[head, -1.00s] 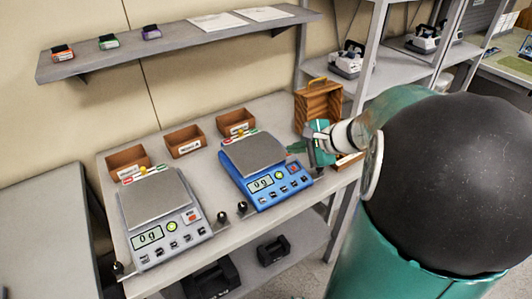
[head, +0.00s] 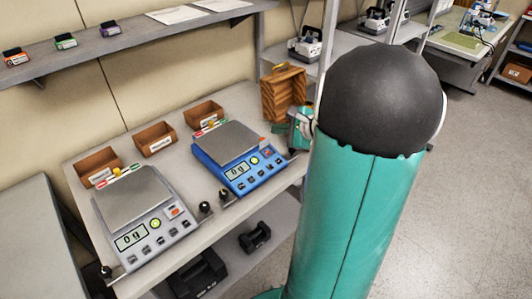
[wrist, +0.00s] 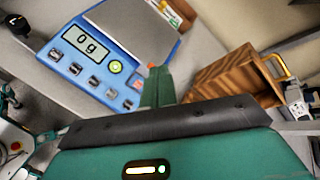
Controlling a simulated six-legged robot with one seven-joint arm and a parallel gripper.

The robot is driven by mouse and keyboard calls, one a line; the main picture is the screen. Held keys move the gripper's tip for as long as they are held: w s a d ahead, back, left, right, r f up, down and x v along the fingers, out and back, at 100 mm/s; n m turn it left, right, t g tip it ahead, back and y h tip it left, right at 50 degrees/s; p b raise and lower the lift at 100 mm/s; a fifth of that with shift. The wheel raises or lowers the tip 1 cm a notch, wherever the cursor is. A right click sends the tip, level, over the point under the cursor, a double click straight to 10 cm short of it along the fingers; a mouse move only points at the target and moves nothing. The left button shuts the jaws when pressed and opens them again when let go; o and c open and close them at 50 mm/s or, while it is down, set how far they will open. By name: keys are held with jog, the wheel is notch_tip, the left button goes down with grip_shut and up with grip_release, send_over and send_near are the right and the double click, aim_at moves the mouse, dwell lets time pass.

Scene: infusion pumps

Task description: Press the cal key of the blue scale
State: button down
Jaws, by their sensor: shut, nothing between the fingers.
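The blue scale (head: 240,181) stands on the bench in the head view, its display reading 0 g. Its front panel has a round green button, a red-orange key and a row of small grey keys. Their labels are too small to read, so I cannot tell which is cal. The panel also shows in the wrist view (wrist: 62,65). My gripper (wrist: 156,76) is shut and empty, with its fingers beside the right end of the panel; they partly cover the red-orange key area. In the head view, my arm hides most of the gripper.
A grey scale (head: 165,232), also reading 0 g, stands left of the blue one. Brown bins (head: 156,138) line the bench behind them. A wooden box (head: 283,92) stands at the bench's right end. Dark knobs (head: 205,207) stand near the front edge.

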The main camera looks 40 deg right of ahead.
send_near(264, 149)
jog(key=shift+w+r+x, duration=0.1)
jog(key=shift+r+x, duration=0.05)
jog(key=shift+x, duration=0.7)
jog(key=shift+w+r+x, duration=0.1)
jog(key=shift+r+x, duration=0.05)
jog(key=shift+x, duration=0.65)
jog(key=shift+w+r+x, duration=0.1)
jog(key=shift+r+x, duration=0.05)
jog(key=shift+x, duration=0.7)
jog(key=shift+a, duration=0.15)
jog(key=shift+f, duration=0.35)
jog(key=shift+w+f, duration=0.15)
jog(key=shift+f, duration=0.2)
dwell(0.3)
jog(key=shift+r, duration=0.2)
jog(key=shift+s+r, duration=0.2)
jog(key=shift+r, duration=0.35)
jog(key=shift+r, duration=0.1)
jog(key=shift+s+r, duration=0.25)
jog(key=shift+r, duration=0.5)
jog(key=shift+s+r, duration=0.2)
jog(key=shift+r, duration=0.6)
jog(key=shift+s+r, duration=0.25)
jog(key=shift+r, duration=0.5)
